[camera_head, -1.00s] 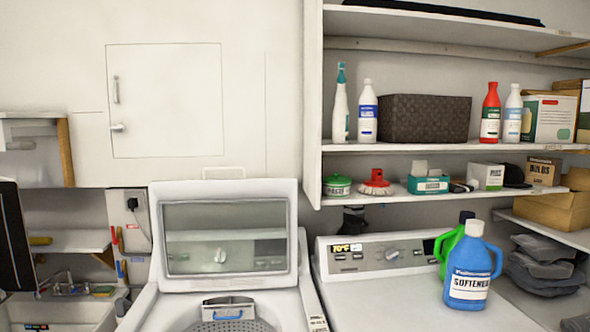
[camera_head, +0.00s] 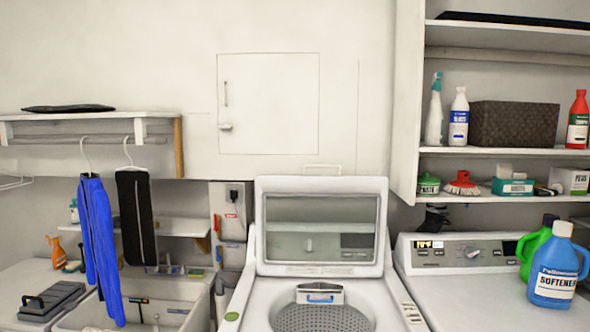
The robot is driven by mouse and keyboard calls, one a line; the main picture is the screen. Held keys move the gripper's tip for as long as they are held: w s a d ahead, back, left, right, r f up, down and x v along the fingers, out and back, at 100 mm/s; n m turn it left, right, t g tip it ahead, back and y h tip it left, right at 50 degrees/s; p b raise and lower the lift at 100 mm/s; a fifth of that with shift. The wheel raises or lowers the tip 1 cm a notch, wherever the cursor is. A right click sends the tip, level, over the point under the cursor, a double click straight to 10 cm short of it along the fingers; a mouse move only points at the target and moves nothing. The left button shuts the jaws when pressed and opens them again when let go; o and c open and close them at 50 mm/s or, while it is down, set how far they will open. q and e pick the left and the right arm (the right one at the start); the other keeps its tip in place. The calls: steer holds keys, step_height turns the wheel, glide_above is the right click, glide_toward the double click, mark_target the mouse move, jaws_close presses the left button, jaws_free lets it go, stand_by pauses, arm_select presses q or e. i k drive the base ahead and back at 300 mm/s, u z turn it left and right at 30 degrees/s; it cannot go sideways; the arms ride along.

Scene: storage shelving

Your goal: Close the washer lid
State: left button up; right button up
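The washer (camera_head: 244,303) stands low in the middle of the head view, its round perforated drum (camera_head: 322,318) showing through the open top. The washer lid (camera_head: 321,187) is raised and stands about upright at the back of the washer, with a framed window (camera_head: 315,222) in it. Neither of my grippers is in view, and nothing touches the lid. The washer's front is cut off by the bottom edge of the picture.
Right of the washer stands a second white machine (camera_head: 450,282) with a blue softener jug (camera_head: 556,270) and a green jug (camera_head: 530,250) on it. Open shelves hang above it. At left are a sink (camera_head: 178,306) and hanging clothes (camera_head: 100,235). The space above the washer opening is clear.

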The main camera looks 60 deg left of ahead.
mark_target(340, 186)
steer(key=u, duration=1.05)
